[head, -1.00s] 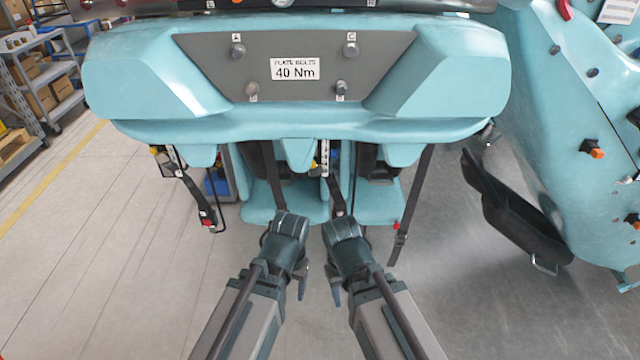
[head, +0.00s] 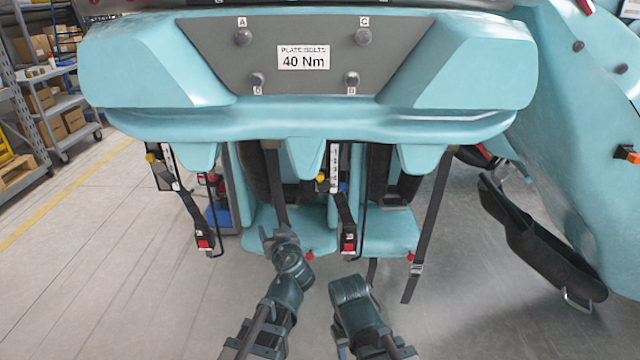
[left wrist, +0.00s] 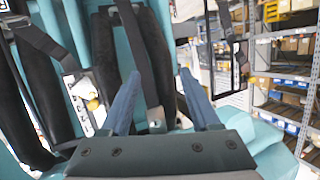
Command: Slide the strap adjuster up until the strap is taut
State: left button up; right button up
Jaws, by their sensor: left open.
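A dark strap (head: 275,185) hangs in front of the left teal seat, its lower end hidden behind my left gripper (head: 275,238). In the left wrist view, the left gripper's blue fingers (left wrist: 160,100) are open. The strap (left wrist: 135,60) passes between them in the picture, with a small metal piece (left wrist: 157,119) low on it; contact cannot be told. Another dark strap (head: 428,215) hangs free at the right, with a metal adjuster-like buckle (head: 416,269) near its lower end. My right gripper (head: 341,347) hangs low, mostly hidden; its opening cannot be told.
Straps with red-button buckles hang at the left (head: 204,243) and middle (head: 348,241). The teal seat-back panel (head: 320,122) overhangs the seats. A black curved part (head: 540,245) stands at the right.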

pick_arm(q)
jog(key=w+d+r+m+t+h, duration=0.2)
jog(key=d+r+m+t+h, duration=0.1)
jog(key=d, duration=0.9)
notch_tip(320, 180, up, 3)
jog(key=shift+f+t+h, duration=0.1)
jog(key=shift+t+h, duration=0.5)
jog(key=shift+h, duration=0.5)
jog(key=shift+w, duration=0.2)
